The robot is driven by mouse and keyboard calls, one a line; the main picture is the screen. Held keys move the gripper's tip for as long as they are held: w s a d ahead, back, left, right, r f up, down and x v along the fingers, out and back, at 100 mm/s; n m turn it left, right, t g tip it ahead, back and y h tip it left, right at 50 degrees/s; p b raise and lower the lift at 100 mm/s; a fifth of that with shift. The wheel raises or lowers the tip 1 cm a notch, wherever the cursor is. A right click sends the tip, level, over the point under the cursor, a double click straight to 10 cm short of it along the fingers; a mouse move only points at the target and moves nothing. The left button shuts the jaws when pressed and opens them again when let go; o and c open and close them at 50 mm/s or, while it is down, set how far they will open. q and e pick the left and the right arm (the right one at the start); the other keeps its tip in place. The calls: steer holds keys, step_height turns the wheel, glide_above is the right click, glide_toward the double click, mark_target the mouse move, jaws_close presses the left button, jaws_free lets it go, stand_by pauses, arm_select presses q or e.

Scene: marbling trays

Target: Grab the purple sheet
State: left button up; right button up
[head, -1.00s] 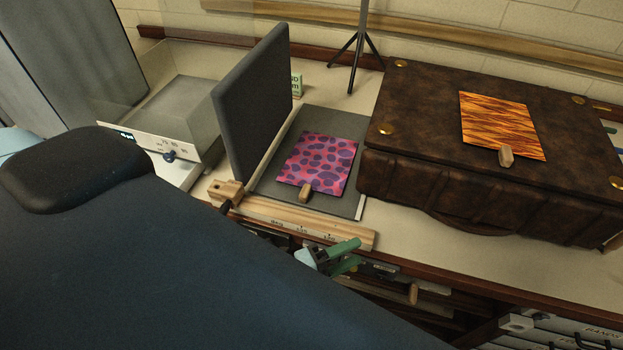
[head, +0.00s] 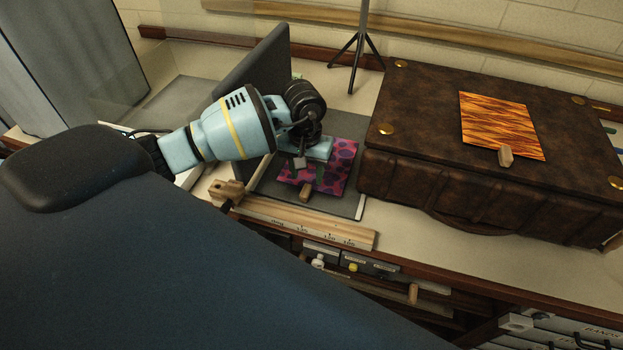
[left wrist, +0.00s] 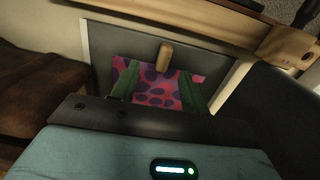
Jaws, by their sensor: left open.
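The purple sheet (head: 345,162), pink-purple with dark purple spots, lies on a dark grey board (head: 350,203) between the upright grey panel and the brown case. A small wooden block (head: 306,191) sits at its near edge. My left gripper (head: 305,173) is over the sheet, its blue body hiding part of it. In the left wrist view the sheet (left wrist: 155,91) shows between the two green fingers, which are open and apart. The wooden block (left wrist: 164,57) stands past the fingertips. I cannot tell whether the fingers touch the sheet. My right gripper is not in view.
A brown leather case (head: 440,150) stands right of the board with an orange patterned sheet (head: 500,122) on top. A dark upright panel (head: 270,60) rises at the left. A wooden ruler strip (head: 300,222) runs along the front. A black tripod (head: 357,45) stands behind.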

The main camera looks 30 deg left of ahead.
mark_target(305, 191)
arm_select(q)
steer(key=shift+w+a+r, duration=0.15)
steer(key=shift+a+r, duration=0.05)
steer(key=shift+a, duration=0.2)
step_height(305, 191, down, 2)
steer(key=shift+f+b, duration=0.1)
steer(key=shift+b, duration=0.2)
steer(key=shift+f, duration=0.35)
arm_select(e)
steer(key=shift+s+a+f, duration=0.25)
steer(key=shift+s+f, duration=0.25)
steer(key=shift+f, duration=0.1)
arm_select(q)
step_height(305, 191, down, 5)
steer(key=shift+f+b, duration=0.1)
steer(key=shift+b, duration=0.75)
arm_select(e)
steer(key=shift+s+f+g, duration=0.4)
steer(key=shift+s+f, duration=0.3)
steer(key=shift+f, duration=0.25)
arm_select(q)
steer(key=shift+c, duration=0.8)
jaws_close()
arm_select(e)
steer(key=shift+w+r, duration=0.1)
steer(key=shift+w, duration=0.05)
